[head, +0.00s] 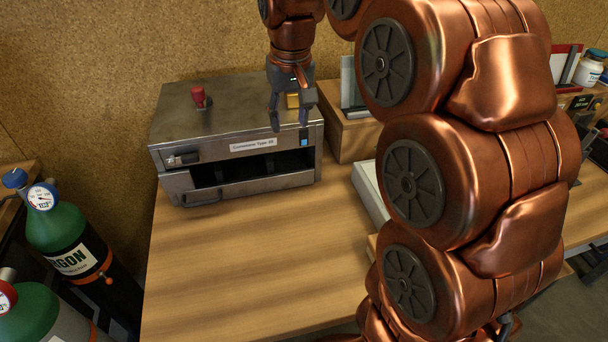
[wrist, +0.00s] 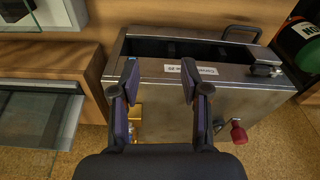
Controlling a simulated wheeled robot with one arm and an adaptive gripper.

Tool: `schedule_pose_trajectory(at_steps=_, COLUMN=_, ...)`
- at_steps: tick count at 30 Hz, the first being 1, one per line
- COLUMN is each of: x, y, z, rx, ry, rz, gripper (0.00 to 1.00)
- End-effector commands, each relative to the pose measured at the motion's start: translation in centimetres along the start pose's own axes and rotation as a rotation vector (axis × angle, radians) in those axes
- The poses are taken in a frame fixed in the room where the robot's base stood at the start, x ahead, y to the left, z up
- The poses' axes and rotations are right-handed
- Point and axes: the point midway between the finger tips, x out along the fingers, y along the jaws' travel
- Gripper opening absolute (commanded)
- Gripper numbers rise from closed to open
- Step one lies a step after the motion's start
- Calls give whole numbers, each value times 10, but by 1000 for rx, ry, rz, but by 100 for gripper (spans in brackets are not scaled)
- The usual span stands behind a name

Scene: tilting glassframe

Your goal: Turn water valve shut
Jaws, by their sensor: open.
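A metal box-shaped machine (head: 235,113) with a "Convector Type" label stands at the back of the wooden table. A red knob (head: 198,95) stands upright on its top, left of my gripper; in the wrist view it is at lower right (wrist: 238,132). A brass-yellow fitting (head: 292,101) shows at my gripper, and beside the left finger in the wrist view (wrist: 136,113). I cannot tell which of these is the water valve. My gripper (head: 289,122) is open, pointing down over the machine's right end, with fingers apart (wrist: 160,80). Nothing is held between the fingertips.
The machine's front slot (head: 250,170) is open. Green argon cylinders (head: 60,232) with gauges stand at left. A wooden box (head: 350,137) is close to the machine's right side. The table front (head: 240,265) is clear. My arm covers much of the right side.

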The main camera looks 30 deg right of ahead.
Motion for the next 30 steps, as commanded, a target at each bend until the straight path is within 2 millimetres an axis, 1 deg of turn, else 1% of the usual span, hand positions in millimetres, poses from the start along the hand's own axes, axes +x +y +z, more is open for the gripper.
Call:
schedule_pose_trajectory(at_steps=1, x=1, y=-2, z=8, rx=-4, ry=-8, rz=0, gripper=46)
schedule_pose_trajectory(at_steps=21, x=30, y=-15, z=100, rx=-40, ry=-103, rz=-4, gripper=46)
schedule_pose_trajectory(at_steps=25, x=33, y=-16, z=112, rx=-44, ry=-113, rz=-4, gripper=46)
schedule_pose_trajectory(at_steps=30, x=37, y=-17, z=121, rx=-46, ry=-124, rz=-4, gripper=46)
